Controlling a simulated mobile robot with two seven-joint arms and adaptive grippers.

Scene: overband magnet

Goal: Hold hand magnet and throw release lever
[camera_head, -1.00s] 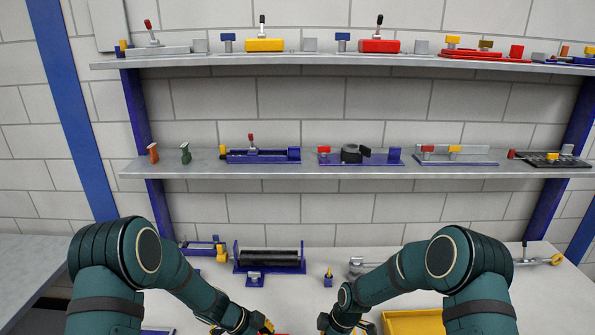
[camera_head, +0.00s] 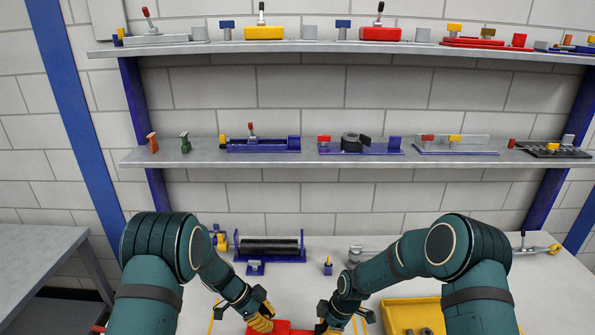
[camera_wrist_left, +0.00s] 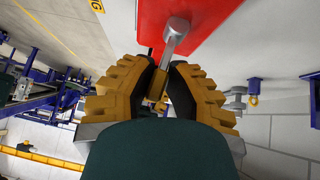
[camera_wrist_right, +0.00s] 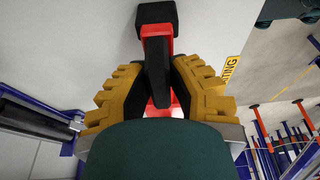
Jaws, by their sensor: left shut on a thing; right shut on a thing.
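The red hand magnet (camera_head: 283,328) shows at the bottom edge of the head view, between my two grippers. My left gripper (camera_head: 262,322) is shut on a grey lever (camera_wrist_left: 176,36) that stands out from the red body (camera_wrist_left: 210,18) in the left wrist view. The lever's end (camera_wrist_left: 157,84) looks yellow-brown between the fingers. My right gripper (camera_head: 328,329) is shut on a black handle (camera_wrist_right: 156,60) with red brackets in the right wrist view. The fingers hide part of both held pieces, and the lower part of the magnet is out of the head view.
A yellow tray (camera_head: 388,306) with several grey pieces lies right of my right gripper. A blue-framed black roller unit (camera_head: 270,245) and a small blue stand (camera_head: 328,266) are behind. Two wall shelves (camera_head: 340,154) of devices stand above the bench.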

